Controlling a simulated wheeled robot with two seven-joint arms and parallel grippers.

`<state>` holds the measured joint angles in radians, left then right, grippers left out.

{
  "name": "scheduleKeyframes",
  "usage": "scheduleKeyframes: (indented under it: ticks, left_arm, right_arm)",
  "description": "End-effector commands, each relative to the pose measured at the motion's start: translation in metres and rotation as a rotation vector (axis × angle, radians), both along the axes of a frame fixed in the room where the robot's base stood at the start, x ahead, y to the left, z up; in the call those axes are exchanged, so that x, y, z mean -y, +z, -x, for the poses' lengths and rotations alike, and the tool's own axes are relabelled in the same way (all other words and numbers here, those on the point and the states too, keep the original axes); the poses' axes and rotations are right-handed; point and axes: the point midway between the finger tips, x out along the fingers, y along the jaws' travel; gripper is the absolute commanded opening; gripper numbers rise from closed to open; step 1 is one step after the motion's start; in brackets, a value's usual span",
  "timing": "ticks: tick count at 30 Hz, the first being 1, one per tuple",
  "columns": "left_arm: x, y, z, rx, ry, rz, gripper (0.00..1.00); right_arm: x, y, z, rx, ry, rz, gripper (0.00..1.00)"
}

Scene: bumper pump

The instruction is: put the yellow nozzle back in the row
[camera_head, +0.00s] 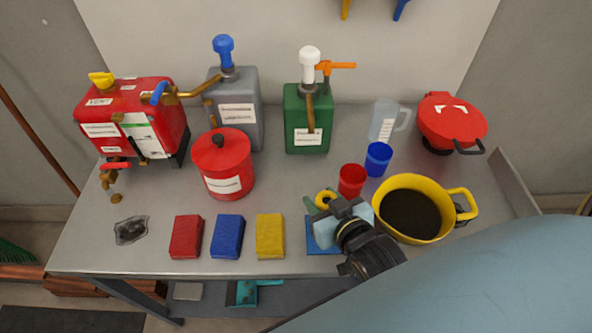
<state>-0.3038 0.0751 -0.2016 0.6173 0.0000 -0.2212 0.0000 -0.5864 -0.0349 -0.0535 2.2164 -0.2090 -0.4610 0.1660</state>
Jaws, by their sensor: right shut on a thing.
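My right gripper (331,213) is low over the front right of the bench, its arm coming in from the lower right. The rest of the piece is hidden by the gripper. A blue flat square (316,243) lies partly hidden under the gripper. To its left, a red block (186,237), a blue block (228,236) and a yellow block (270,236) lie in a row. My left gripper is out of view.
Close right of the gripper stands a yellow pot (382,188) with dark contents; a red cup (352,181) and blue cup (378,159) are behind. A green can (293,134), grey can (246,134) and red tank (171,119) stand at the back. My arm covers the lower right.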

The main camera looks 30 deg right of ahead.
Motion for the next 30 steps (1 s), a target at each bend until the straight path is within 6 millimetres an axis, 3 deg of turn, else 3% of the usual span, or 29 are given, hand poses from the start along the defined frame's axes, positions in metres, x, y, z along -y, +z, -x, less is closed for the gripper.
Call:
scheduleKeyframes:
  ticks: [5, 21, 25, 30]
  left_arm:
    - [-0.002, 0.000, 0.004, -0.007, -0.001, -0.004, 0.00]
    - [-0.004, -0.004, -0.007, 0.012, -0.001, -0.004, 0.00]
    - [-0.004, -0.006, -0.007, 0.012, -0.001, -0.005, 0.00]
    - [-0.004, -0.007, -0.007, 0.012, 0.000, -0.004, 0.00]
  right_arm:
    - [0.005, -0.001, -0.020, 0.011, -0.007, 0.003, 0.10]
    - [0.012, -0.001, -0.152, 0.007, -0.006, 0.003, 0.10]
    - [0.013, -0.002, -0.169, 0.005, -0.006, 0.003, 0.10]
    - [0.014, -0.007, -0.175, 0.003, -0.006, 0.003, 0.10]
